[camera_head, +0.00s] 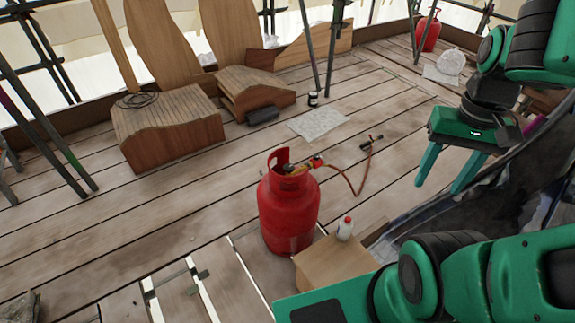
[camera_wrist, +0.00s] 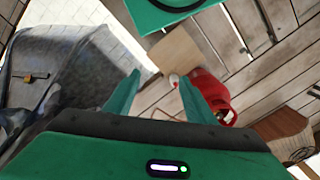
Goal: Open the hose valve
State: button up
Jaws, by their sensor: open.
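A red gas cylinder (camera_head: 289,212) stands upright on the plank floor, with a collar around its top. A brass-coloured valve with a dark knob (camera_head: 290,169) sits inside the collar opening. A hose (camera_head: 345,186) runs from it to a small torch (camera_head: 371,139) on the planks. My gripper (camera_head: 438,188) is to the right of the cylinder, raised, open and empty, its green fingers pointing down. In the wrist view, the cylinder (camera_wrist: 208,92) is partly hidden by the right fingertip, and the valve cannot be made out.
A wooden box (camera_head: 330,262) with a white, red-capped bottle (camera_head: 345,229) stands right of the cylinder. A dark curved sheet (camera_head: 465,215) is at the right. Wooden blocks (camera_head: 165,125), a paper sheet (camera_head: 318,122) and scaffold poles stand behind. The planks left of the cylinder are largely clear.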

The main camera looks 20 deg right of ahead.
jog(key=w+d, duration=0.1)
jog(key=w, duration=1.4)
jog(key=n, duration=0.1)
send_over(289, 168)
notch_tip(289, 168, down, 30)
notch_tip(289, 168, down, 10)
jog(key=shift+w+r, duration=0.1)
jog(key=shift+r, duration=0.05)
jog(key=c, duration=1)
